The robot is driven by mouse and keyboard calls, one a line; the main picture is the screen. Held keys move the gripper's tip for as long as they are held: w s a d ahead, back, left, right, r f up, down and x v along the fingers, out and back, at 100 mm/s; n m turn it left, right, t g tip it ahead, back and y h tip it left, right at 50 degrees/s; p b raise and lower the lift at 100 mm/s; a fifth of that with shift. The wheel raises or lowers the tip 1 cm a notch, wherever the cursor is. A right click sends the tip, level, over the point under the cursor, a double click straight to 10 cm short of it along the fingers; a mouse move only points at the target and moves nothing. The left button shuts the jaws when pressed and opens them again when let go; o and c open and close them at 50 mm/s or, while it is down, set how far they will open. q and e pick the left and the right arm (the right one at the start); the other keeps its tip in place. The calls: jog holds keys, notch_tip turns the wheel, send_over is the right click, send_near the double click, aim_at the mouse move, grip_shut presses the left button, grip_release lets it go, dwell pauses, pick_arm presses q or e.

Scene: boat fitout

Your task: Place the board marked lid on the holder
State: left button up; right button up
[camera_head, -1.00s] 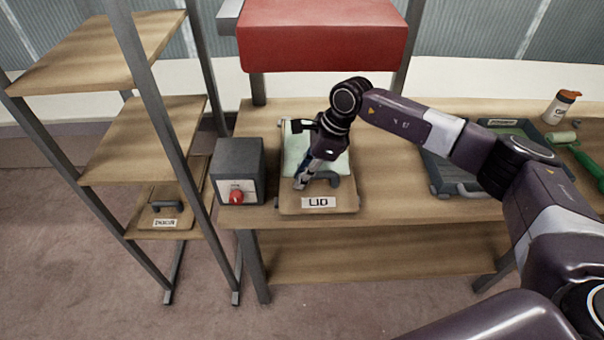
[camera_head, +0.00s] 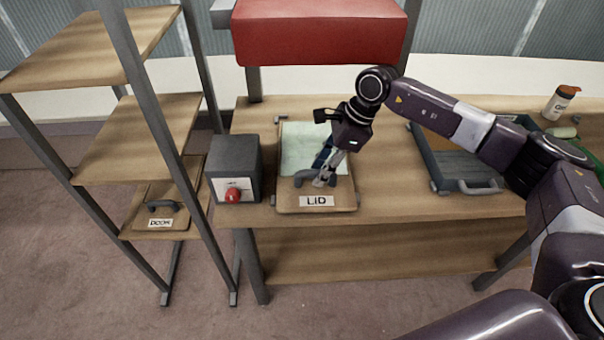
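The wooden board marked LID (camera_head: 290,203) lies flat on the workbench, with a dark handle (camera_head: 301,180) near its front edge. A pale green-white sheet (camera_head: 301,143) covers its rear part. Small grey pieces show at the board's edges; I cannot tell whether they belong to the holder. My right gripper (camera_head: 322,181) points down at the handle, its fingertips overlapping it in the picture. Whether the fingers are closed on the handle is not clear. My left gripper is not in view.
A grey box with a red knob (camera_head: 235,168) stands close left of the board. A red block (camera_head: 318,32) overhangs the bench's rear. A grey tray (camera_head: 451,168) stands right, a bottle (camera_head: 560,103) beyond. A DOOR board (camera_head: 143,222) lies on the left rack's low shelf.

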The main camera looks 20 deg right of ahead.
jog(key=d, duration=0.2)
jog(key=s+d+b, duration=0.1)
jog(key=d, duration=0.1)
jog(key=s+d, duration=0.1)
jog(key=d, duration=0.2)
jog(key=shift+s, duration=0.2)
